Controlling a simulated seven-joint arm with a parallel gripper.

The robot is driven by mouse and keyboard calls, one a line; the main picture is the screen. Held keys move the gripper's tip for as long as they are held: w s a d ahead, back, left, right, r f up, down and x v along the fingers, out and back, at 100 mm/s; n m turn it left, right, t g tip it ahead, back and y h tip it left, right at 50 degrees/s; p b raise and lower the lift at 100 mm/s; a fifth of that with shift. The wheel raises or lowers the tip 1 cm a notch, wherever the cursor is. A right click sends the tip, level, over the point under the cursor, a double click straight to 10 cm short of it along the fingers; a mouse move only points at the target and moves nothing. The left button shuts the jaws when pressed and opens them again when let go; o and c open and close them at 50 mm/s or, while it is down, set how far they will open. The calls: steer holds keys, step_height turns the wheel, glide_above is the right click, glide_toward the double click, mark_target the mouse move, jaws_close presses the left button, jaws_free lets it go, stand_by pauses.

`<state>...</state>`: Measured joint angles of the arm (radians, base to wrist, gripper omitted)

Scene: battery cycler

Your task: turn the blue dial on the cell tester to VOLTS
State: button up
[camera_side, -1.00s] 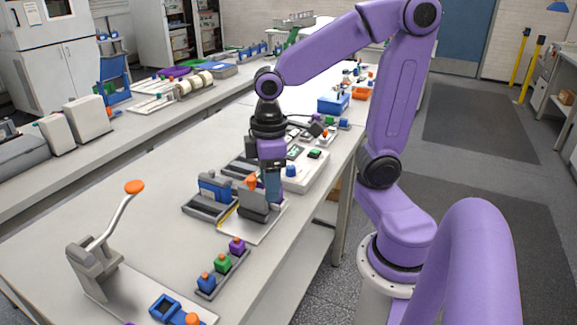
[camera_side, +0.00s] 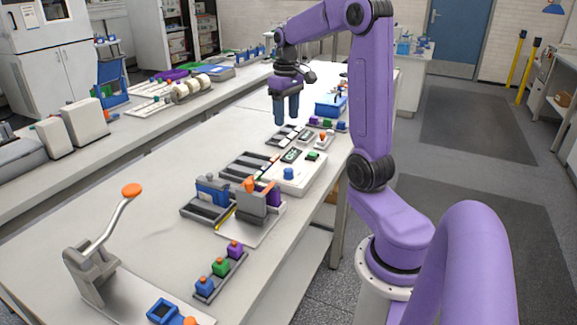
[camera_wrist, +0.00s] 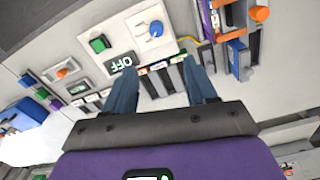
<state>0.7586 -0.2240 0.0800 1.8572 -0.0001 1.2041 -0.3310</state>
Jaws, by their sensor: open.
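The cell tester (camera_side: 312,172) is a white panel on the bench, below and nearer the camera than my gripper (camera_side: 286,120) in the side view. Its blue dial (camera_side: 288,173) stands near the front end. In the wrist view the blue dial (camera_wrist: 156,29) sits on a white plate with marks around it, too small to read. The dark display (camera_wrist: 121,64) shows OFF upside down, and a green button (camera_wrist: 99,44) is beside it. My gripper (camera_wrist: 161,78) is open and empty, its blue fingers raised above the bench and apart from the dial.
A grey fixture (camera_side: 253,200) with an orange handle and a purple block stands in front of the tester. Grey slotted racks (camera_side: 205,210) lie left of it. A blue bin (camera_side: 330,107) stands behind. The bench's left middle is clear.

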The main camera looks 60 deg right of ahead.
glide_toward(288, 169)
step_height(288, 169, down, 8)
steer(key=shift+s+f, duration=0.1)
steer(key=shift+f, duration=0.15)
stand_by(0.5)
steer(key=c, duration=1.1)
